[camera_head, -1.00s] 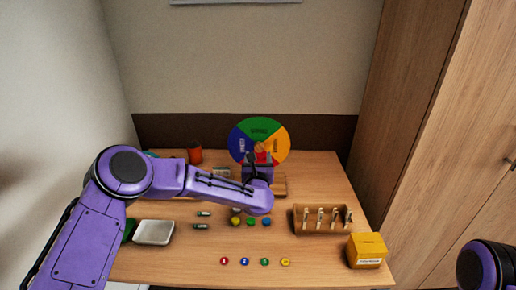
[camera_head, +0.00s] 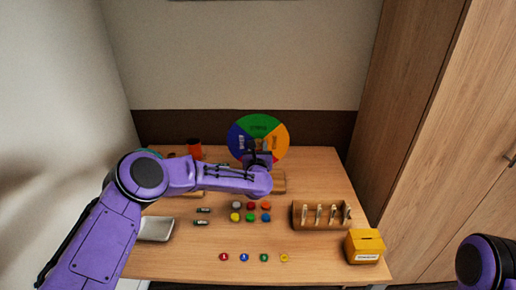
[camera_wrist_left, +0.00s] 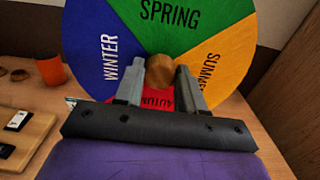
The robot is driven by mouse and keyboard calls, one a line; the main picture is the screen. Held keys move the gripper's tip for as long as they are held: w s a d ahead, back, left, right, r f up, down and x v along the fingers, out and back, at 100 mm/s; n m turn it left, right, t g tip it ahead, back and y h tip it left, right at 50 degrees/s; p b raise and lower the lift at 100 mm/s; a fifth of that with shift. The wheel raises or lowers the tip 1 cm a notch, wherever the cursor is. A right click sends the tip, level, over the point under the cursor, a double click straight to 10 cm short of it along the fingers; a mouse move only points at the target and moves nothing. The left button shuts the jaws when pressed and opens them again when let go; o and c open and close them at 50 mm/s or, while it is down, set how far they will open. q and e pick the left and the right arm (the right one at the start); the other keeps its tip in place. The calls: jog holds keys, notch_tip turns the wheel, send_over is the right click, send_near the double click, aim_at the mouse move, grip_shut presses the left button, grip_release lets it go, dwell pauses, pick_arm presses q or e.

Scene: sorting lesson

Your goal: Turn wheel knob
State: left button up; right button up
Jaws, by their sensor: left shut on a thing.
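The season wheel (camera_head: 258,122) stands upright at the back of the table, with green SPRING at the top, blue WINTER at left, yellow SUMMER at right and red AUTUMN at the bottom. Its round wooden knob (camera_wrist_left: 159,72) sits at the wheel's centre. My left gripper (camera_head: 260,146) is in front of the wheel and hides its lower part in the head view. In the left wrist view its two fingers (camera_wrist_left: 160,80) are on either side of the knob, shut on it. My right gripper is out of view; only part of my right arm shows at the lower right.
An orange cup (camera_head: 194,149) stands left of the wheel. Several coloured pieces (camera_head: 251,217) and tokens (camera_head: 244,257) lie in front. A wooden rack (camera_head: 320,225) and a yellow box (camera_head: 365,246) stand at right. A white tray (camera_head: 156,230) is at left, partly behind my arm.

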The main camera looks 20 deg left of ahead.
pick_arm(q)
jog(key=shift+f, duration=0.1)
jog(key=m+b, duration=0.5)
jog(key=m, duration=0.2)
jog(key=shift+d+f+m+b, duration=0.1)
jog(key=shift+d+m+b, duration=0.05)
jog(key=shift+m+b, duration=0.2)
jog(key=m, duration=0.4)
jog(key=shift+m+b, duration=0.35)
jog(key=shift+b, duration=0.05)
jog(key=m, duration=0.5)
jog(key=shift+f, duration=0.1)
jog(key=shift+m, duration=0.3)
jog(key=o, duration=1)
